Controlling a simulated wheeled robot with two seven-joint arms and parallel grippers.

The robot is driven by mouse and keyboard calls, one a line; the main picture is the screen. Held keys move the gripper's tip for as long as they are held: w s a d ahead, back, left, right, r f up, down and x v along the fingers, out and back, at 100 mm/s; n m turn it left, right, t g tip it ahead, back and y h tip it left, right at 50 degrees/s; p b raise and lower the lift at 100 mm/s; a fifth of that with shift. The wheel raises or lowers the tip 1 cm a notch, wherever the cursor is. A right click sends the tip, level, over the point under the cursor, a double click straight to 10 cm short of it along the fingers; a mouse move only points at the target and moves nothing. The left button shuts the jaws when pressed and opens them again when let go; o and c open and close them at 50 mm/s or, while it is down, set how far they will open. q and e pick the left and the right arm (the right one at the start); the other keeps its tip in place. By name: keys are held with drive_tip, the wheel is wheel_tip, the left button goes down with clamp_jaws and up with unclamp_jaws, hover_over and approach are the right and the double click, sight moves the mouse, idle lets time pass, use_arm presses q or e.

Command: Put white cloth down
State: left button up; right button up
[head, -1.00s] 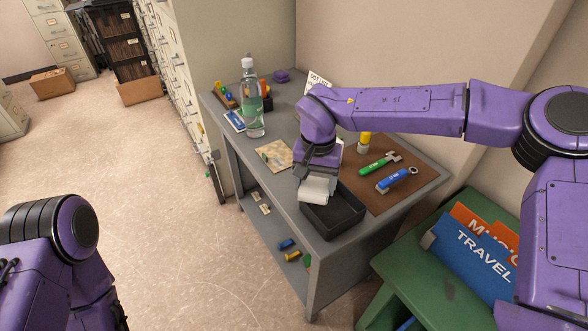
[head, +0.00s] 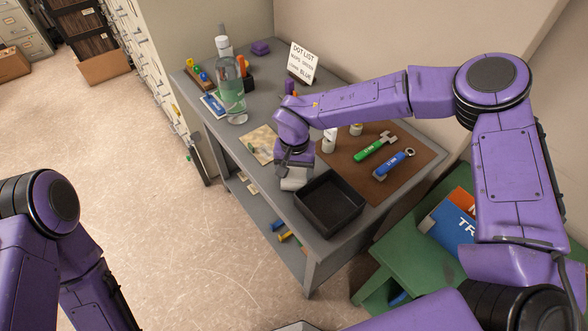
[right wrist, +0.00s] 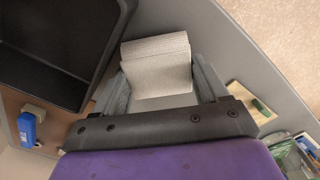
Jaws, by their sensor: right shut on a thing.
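The white cloth (head: 294,182) is a folded pale block held by my right gripper (head: 295,168). It is at the grey table's front-left edge, just behind the black tray (head: 318,225). In the right wrist view the cloth (right wrist: 157,62) sits between the two fingers of the gripper (right wrist: 162,80), which is shut on it. The black tray (right wrist: 48,70) is beside it on the left there. I cannot tell whether the cloth touches the tabletop. My left arm shows at the lower left of the head view, but its gripper is out of frame.
A bottle (head: 230,88) stands farther back. A brown mat (head: 400,178) holds a green tool (head: 374,147) and a blue tool (head: 393,165). A sign (head: 302,63) stands behind. A green stand (head: 425,262) is at right.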

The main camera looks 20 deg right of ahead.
sight(295, 174)
drive_tip(key=shift+w+f, duration=0.1)
drive_tip(key=shift+w, duration=0.15)
drive_tip(key=shift+s+d, duration=0.1)
drive_tip(key=shift+s, duration=0.3)
drive_tip(key=o, duration=0.8)
drive_tip(key=shift+o, duration=0.2)
drive_tip(key=shift+w, duration=0.2)
wheel_tip(295, 174, up, 12)
drive_tip(key=b, duration=0.1)
drive_tip(key=shift+r, duration=0.25)
